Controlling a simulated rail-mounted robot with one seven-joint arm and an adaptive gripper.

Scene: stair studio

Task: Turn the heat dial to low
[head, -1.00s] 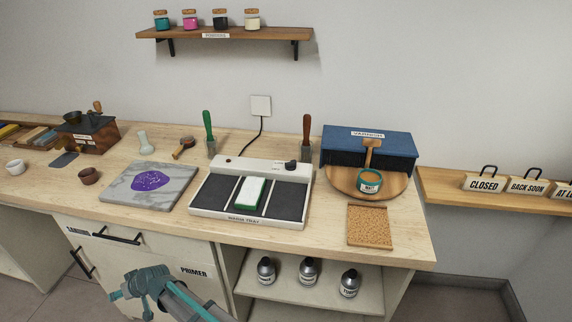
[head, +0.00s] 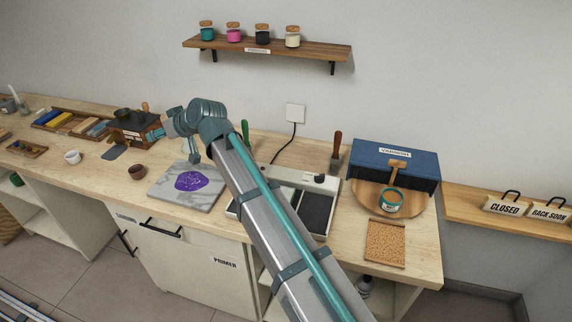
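The warm tray (head: 318,212) is a pale flat unit with dark panels on the wooden bench, partly hidden behind my arm. Its small dark heat dial (head: 319,177) sits on the raised back strip at the right end and is visible; its setting is too small to read. My gripper (head: 194,160) points down above the back of the marble slab, well to the left of the dial and apart from it. Nothing clear shows between its fingers, and I cannot tell how far they are open.
The marble slab (head: 207,200) carries a purple patch. A red-brown handled tool (head: 337,146) stands behind the dial. The blue varnish box (head: 385,160) and a teal-rimmed tin (head: 390,203) are to the right. My arm crosses the tray's middle.

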